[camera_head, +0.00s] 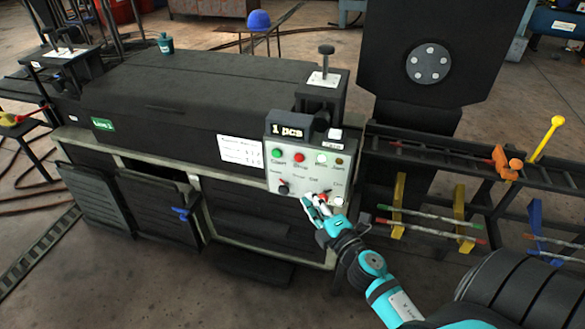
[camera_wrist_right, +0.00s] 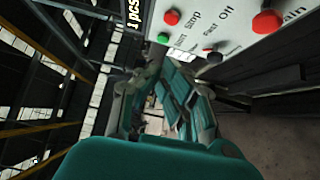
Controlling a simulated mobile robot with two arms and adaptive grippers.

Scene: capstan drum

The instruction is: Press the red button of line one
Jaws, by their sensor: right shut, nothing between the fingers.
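The light grey control panel (camera_head: 308,172) is on the front right of the black machine, under a display reading "1 pcs" (camera_head: 287,130). A small red button (camera_head: 299,157) sits in its top row, beside a green button (camera_head: 276,152). In the right wrist view the red button (camera_wrist_right: 171,17) is labelled Stop, and a larger red knob (camera_wrist_right: 267,22) is labelled Main. My right gripper (camera_head: 312,203) is shut and empty at the panel's lower edge, below the small red button and apart from it. Its fingers also show in the right wrist view (camera_wrist_right: 165,112). My left gripper is out of view.
A green line label (camera_head: 103,124) is on the machine's left front. A black knob (camera_head: 283,188) is at the panel's lower left. To the right stands a dark rack (camera_head: 470,175) with yellow brackets. Floor is open in front of the machine.

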